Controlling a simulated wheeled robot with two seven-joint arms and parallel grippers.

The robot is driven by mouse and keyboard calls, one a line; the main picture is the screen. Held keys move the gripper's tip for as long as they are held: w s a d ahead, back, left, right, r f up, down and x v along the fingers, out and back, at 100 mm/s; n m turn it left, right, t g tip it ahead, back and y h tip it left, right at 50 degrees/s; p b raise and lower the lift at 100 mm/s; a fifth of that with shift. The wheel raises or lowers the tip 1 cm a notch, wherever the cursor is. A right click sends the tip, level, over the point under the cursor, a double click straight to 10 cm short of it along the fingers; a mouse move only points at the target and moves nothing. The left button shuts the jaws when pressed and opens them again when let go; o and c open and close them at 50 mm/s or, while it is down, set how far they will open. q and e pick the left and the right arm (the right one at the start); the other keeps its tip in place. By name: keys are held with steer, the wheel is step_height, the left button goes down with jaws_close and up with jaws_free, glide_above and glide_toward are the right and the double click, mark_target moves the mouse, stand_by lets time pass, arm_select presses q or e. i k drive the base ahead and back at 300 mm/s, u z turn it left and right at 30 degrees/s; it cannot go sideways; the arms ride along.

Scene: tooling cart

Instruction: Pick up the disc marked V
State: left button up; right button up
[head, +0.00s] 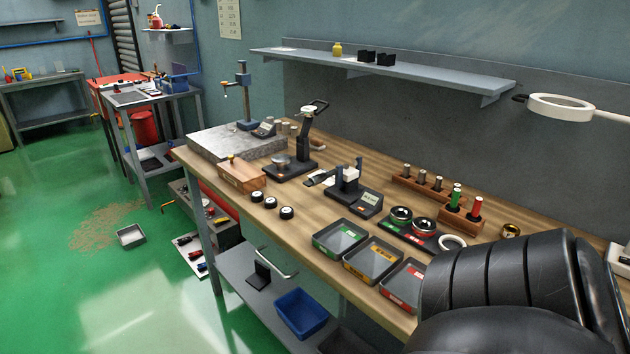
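Three small round discs with dark sides and pale tops lie in a loose row near the front edge of the wooden bench, in the left half of the head view: a left disc (256,196), a middle disc (270,202) and a right disc (287,212). Any marks on them are too small to read, so I cannot tell which one bears a V. They stand apart from each other on bare wood. Neither my left nor my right gripper is in view.
A wooden box (241,177) stands behind the discs. A black stand (291,167) and a dark gauge device (355,196) are farther back. Trays, including a green-labelled tray (340,238), line the front edge to the right. A large black ribbed shape hides the bench's near right end.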

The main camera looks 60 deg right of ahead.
mark_target(270, 203)
steer(key=z, duration=1.1)
steer(key=i, duration=0.45)
